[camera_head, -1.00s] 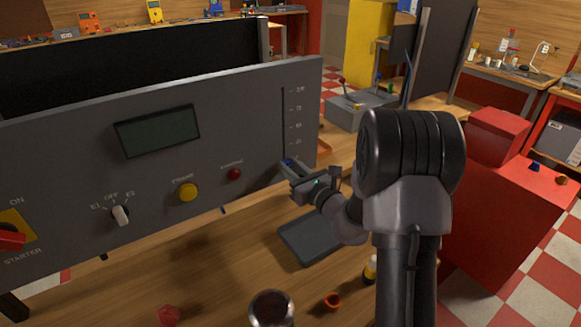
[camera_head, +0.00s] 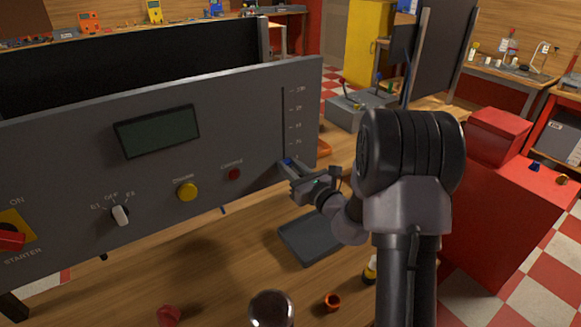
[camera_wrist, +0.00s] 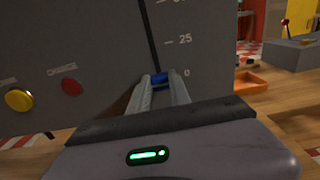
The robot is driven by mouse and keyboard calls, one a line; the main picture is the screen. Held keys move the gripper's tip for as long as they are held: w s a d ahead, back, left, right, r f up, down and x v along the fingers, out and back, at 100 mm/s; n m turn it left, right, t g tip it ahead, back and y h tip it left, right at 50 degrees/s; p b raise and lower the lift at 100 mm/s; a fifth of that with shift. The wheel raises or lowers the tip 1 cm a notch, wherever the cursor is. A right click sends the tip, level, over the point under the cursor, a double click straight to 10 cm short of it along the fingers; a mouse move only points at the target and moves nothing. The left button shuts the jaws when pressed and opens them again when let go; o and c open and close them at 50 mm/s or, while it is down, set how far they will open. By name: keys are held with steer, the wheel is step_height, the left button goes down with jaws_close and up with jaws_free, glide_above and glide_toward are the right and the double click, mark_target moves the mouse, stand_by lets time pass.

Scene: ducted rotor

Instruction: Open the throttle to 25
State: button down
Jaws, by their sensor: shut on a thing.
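The throttle is a blue slider knob (camera_wrist: 160,79) in a vertical slot (camera_head: 283,118) at the right end of the grey control panel (camera_head: 80,160). In the wrist view the knob sits close to the 0 mark, below the 25 mark. My gripper (camera_head: 287,163) reaches the bottom of the slot in the head view. Its fingers (camera_wrist: 159,84) are shut on the blue knob, which is partly hidden between the tips. The panel's display (camera_head: 157,131) is dark and shows no readable figure.
The panel also carries a yellow button (camera_head: 187,191), a red button (camera_head: 234,174), a white selector (camera_head: 120,215) and a red starter switch (camera_head: 12,237). A dark tray (camera_head: 310,238) lies on the wooden table below my gripper. A red cabinet (camera_head: 510,210) stands at the right.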

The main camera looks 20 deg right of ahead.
mark_target(284, 145)
step_height(284, 145, up, 6)
steer(key=p, duration=0.4)
steer(key=shift+f+p, duration=0.25)
steer(key=shift+p, duration=0.05)
steer(key=shift+f, duration=0.3)
steer(key=c, duration=1.2)
jaws_free()
steer(key=shift+s, duration=0.1)
steer(key=s+d, duration=0.3)
steer(key=s, duration=1.4)
steer(key=shift+d+p, duration=0.15)
steer(key=shift+p, duration=0.3)
